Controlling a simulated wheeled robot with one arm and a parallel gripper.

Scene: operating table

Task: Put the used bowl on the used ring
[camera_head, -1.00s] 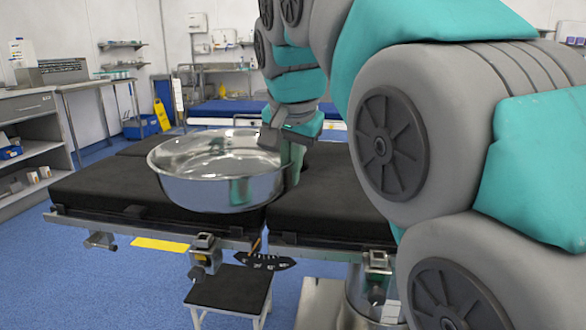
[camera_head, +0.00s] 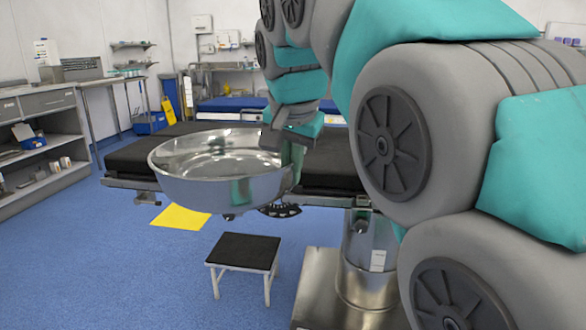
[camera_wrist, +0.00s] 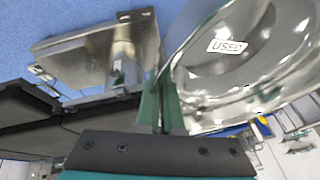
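The used bowl (camera_head: 215,190) is a wide, shiny metal bowl, held roughly level in the air in front of the operating table in the head view. In the wrist view the bowl (camera_wrist: 270,75) fills the upper right, with a white label reading "USED" inside it. My gripper (camera_head: 294,155) is at the bowl's right side. In the wrist view its green fingers (camera_wrist: 160,108) are closed on the bowl's rim. I cannot make out a used ring in these frames.
The black-padded operating table (camera_head: 333,170) stands behind the bowl on a metal base (camera_head: 365,265). A small black-topped stool (camera_head: 245,252) stands on the floor in front. A yellow floor patch (camera_head: 180,216) lies to the left. Shelves (camera_head: 40,140) line the left wall. Blue floor is open between.

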